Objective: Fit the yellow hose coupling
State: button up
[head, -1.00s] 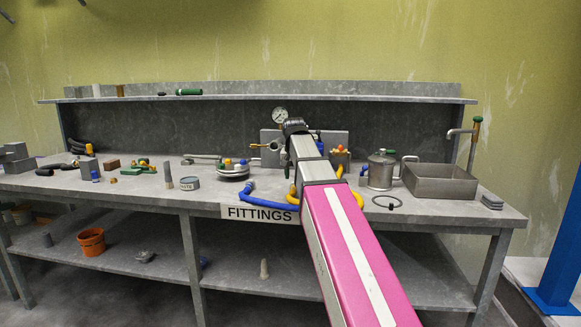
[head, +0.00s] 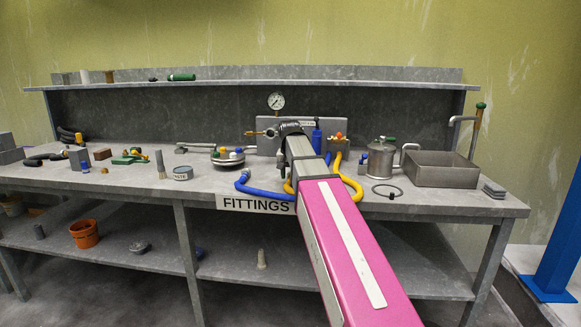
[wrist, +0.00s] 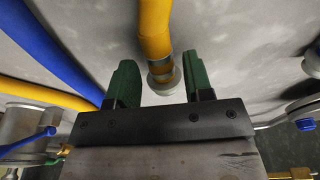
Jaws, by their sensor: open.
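The yellow hose (head: 352,188) loops on the bench to the right of my arm, and part of it shows to the left. In the wrist view the yellow hose (wrist: 154,28) comes down from the top. In the head view my arm hides the gripper and hose end.
A blue hose (head: 262,191) lies left of my arm and crosses the wrist view's left side. A grey block with a gauge (head: 276,101) stands behind. A lidded metal pot (head: 380,160) and a sink tray (head: 440,170) stand right.

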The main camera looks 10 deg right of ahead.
jog(key=shift+f, duration=0.7)
jog(key=shift+w, duration=0.1)
jog(key=c, duration=0.8)
jog(key=shift+r, duration=2.55)
